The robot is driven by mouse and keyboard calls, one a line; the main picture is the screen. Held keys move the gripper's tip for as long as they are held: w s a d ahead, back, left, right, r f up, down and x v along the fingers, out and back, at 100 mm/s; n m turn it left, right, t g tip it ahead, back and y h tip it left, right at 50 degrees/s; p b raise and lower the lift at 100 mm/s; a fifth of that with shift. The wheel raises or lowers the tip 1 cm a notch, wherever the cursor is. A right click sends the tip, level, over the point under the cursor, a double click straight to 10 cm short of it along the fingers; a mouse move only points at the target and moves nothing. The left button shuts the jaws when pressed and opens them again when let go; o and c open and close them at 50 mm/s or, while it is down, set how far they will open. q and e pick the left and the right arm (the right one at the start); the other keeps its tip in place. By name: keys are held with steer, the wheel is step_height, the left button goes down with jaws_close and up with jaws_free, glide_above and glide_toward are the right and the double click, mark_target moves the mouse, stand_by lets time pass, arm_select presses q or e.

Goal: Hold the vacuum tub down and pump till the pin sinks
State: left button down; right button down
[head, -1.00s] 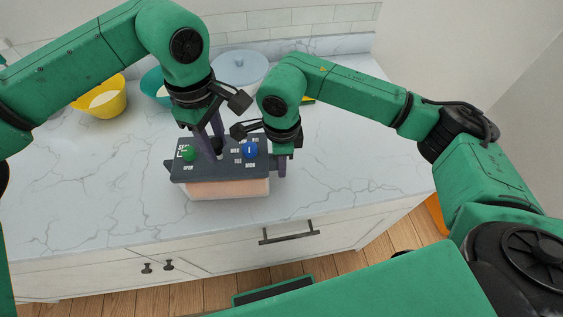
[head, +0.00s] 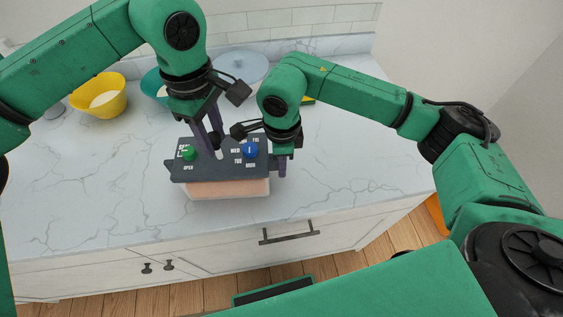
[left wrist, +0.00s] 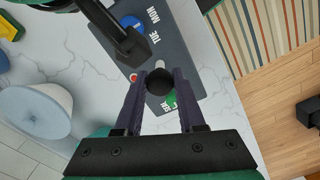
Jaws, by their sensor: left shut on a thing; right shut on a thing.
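The vacuum tub (head: 228,188) has a pinkish, see-through body and a dark grey lid (head: 225,170). The lid carries a green button, a blue day dial and printed day labels. My left gripper (head: 214,142) is shut on the black pump knob (left wrist: 159,82) above the lid. A pale shaft (left wrist: 160,65) shows at the knob in the left wrist view. A small red pin (left wrist: 133,77) shows on the lid; its height cannot be told. My right gripper (head: 283,168) points down at the lid's right end, shut on the tub's edge; the contact is mostly hidden.
A yellow bowl (head: 98,97), a partly hidden teal bowl (head: 153,84) and a pale blue lidded container (head: 240,66) stand behind the tub. The marble counter (head: 110,185) is clear to the left. Its front edge is close to the tub.

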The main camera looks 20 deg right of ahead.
arm_select(q)
steer(key=shift+f, duration=1.45)
steer(key=shift+r, duration=1.85)
steer(key=shift+f, duration=1.7)
steer(key=shift+c, duration=2)
jaws_free()
steer(key=shift+f, duration=0.15)
steer(key=shift+r, duration=3.55)
